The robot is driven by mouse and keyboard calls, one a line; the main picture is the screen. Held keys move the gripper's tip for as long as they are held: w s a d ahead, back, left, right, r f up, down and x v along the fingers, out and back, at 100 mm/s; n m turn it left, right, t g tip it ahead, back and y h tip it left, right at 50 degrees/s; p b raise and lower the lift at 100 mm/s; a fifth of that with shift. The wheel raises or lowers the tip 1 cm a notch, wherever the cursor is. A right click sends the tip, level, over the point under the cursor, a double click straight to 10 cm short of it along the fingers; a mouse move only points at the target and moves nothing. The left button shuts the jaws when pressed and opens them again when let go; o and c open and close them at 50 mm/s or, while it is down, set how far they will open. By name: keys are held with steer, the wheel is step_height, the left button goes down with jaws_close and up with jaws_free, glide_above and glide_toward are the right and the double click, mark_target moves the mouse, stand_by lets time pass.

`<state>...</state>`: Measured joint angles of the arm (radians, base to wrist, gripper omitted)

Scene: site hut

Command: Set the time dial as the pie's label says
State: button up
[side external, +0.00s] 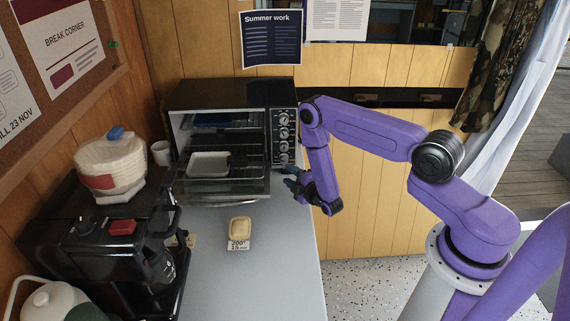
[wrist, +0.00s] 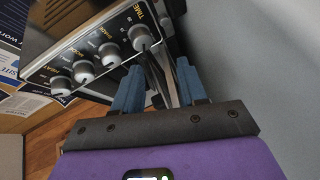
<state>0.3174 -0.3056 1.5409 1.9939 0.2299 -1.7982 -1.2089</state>
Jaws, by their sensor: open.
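The toaster oven (side external: 235,92) stands on the counter with its door down and a column of knobs on its right front. The time dial (wrist: 141,37) is the end knob, beside the word TIME in the wrist view; its exact setting is too small to read. The pie (side external: 240,226) sits in a small yellowish dish on the counter. Its label (side external: 238,244) lies in front and appears to read 200° and 15 min. My gripper (side external: 289,178) is open and empty, close to the lowest knob. In the wrist view its fingers (wrist: 166,72) point toward the time dial; contact is unclear.
A pale tray (side external: 209,165) is inside the oven. The open oven door (side external: 222,188) juts out left of my gripper. A black coffee machine (side external: 110,245), a wrapped bundle (side external: 108,160) and a kettle (side external: 50,302) crowd the left. The front counter (side external: 265,285) is clear.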

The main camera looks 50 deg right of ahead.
mark_target(284, 161)
steer(key=s+a+r+m+g+h, duration=0.1)
steer(key=s+a+r+m+h, duration=0.2)
steer(key=s+a+r+h, duration=0.35)
steer(key=shift+h, duration=0.25)
steer(key=f, duration=0.2)
steer(key=s+f, duration=0.1)
steer(key=f, duration=0.3)
steer(key=shift+s+a+f, duration=0.25)
steer(key=shift+s+a, duration=0.05)
steer(key=shift+w+d, duration=0.1)
steer(key=shift+w, duration=0.05)
steer(key=x, duration=1.7)
steer(key=shift+f, duration=0.2)
jaws_close()
steer(key=shift+m, duration=1)
